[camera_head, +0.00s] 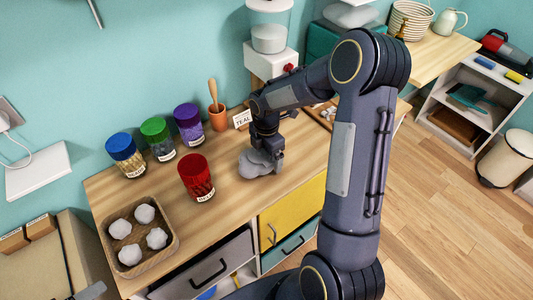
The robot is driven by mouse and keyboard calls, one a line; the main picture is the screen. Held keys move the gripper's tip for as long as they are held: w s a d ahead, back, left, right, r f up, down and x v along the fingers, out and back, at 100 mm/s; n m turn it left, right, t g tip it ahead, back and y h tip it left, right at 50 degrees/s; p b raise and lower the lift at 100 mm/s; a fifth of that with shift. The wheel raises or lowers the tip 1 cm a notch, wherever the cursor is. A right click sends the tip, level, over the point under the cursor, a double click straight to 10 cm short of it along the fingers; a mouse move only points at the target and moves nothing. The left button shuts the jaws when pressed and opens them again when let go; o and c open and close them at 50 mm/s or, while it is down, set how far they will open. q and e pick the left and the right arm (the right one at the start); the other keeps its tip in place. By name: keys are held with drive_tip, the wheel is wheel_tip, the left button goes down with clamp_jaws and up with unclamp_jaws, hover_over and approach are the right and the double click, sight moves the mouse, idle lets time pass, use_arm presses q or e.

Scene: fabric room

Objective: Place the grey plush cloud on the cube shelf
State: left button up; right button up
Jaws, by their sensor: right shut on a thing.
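The grey plush cloud (256,165) is at the right part of the wooden counter top (228,208). My right gripper (266,154) points down over it and is shut on it. I cannot tell whether the cloud touches the counter. A white open shelf (457,133), which looks like the cube shelf, stands on the floor at the far right. Its compartments hold a teal item (467,96) and a brown item (454,126). My left gripper is not in view.
A red-lidded jar (196,178) stands close left of the cloud. Blue (126,155), green (158,139) and purple (189,124) lidded jars and a terracotta pot (219,120) stand behind. A wooden tray (108,236) holds several white balls. A bin (505,158) stands beside the shelf.

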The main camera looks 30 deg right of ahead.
drive_tip(key=shift+f, duration=0.25)
drive_tip(key=shift+f, duration=0.2)
drive_tip(key=o, duration=0.4)
wheel_tip(320, 180, up, 12)
drive_tip(key=shift+a+r, duration=0.1)
drive_tip(key=s+a+r+m+t+y, duration=0.1)
drive_tip(key=s+a+r+m+t, duration=0.1)
drive_tip(key=s+r+m, duration=0.4)
drive_tip(key=s+a+r+m+t+y, duration=0.1)
drive_tip(key=s+a+m, duration=0.2)
drive_tip(key=s+m, duration=0.3)
drive_tip(key=s+a+f+m+t+y, duration=0.1)
drive_tip(key=s+a+m+t, duration=0.1)
drive_tip(key=s+a+m, duration=0.3)
drive_tip(key=shift+s+f+m+t+y, duration=0.35)
drive_tip(key=shift+s+m, duration=1.55)
drive_tip(key=shift+s, duration=1.1)
